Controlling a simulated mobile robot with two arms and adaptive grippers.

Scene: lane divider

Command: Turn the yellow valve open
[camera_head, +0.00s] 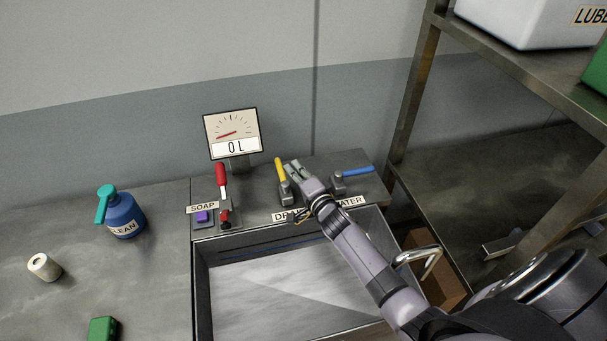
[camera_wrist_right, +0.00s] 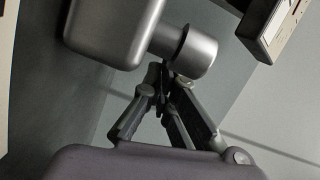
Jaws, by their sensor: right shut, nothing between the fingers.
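The yellow valve handle (camera_head: 280,170) stands up and leans slightly left on its grey valve body, on the ledge behind the sink. Its label, starting "DR", is partly covered by my right arm. My right gripper (camera_head: 294,167) is shut and empty, just right of the yellow handle; I cannot tell whether they touch. In the right wrist view, its closed fingers (camera_wrist_right: 168,78) are close to a grey metal cylinder (camera_wrist_right: 186,52) joined to a rounded block; the yellow handle does not show there. My left gripper is not in view.
A blue-handled water valve (camera_head: 352,174) stands close on the right. A red lever (camera_head: 221,178) and soap controls are left. The gauge (camera_head: 232,134) reads "0L". The sink (camera_head: 270,290) lies in front. A blue bottle (camera_head: 122,217) is left; a metal shelf post (camera_head: 408,105) is right.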

